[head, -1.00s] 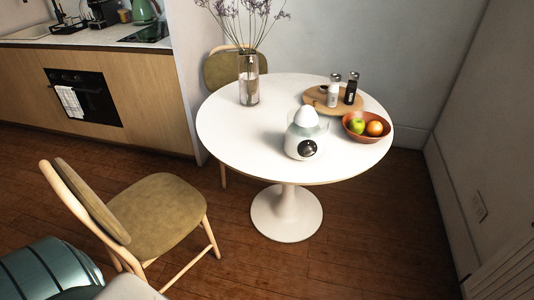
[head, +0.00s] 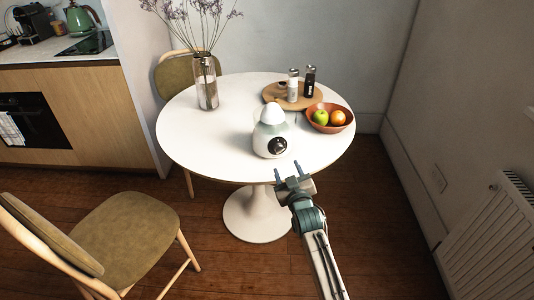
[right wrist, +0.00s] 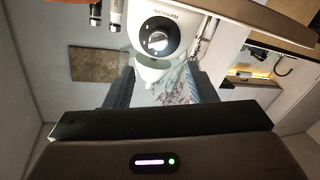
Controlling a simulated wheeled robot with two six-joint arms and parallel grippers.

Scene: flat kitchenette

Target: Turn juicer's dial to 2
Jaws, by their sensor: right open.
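The white juicer (head: 268,134) stands upright on the round white table (head: 200,140), near its front edge. Its black round dial (head: 278,146) faces me; its setting is too small to read. My right gripper (head: 289,172) is open and empty, just in front of the table edge, short of the juicer and apart from it. In the right wrist view the juicer (right wrist: 146,19) appears upside down beyond the open fingers (right wrist: 160,88), with its dial (right wrist: 158,41) between and above them. My left gripper is out of view.
A fruit bowl (head: 318,127), a wooden board (head: 272,97) with two shakers, and a glass vase (head: 206,88) with dried stems stand on the table. A chair (head: 138,225) is at the left front, another (head: 180,75) behind the table. A radiator (head: 490,235) is at right.

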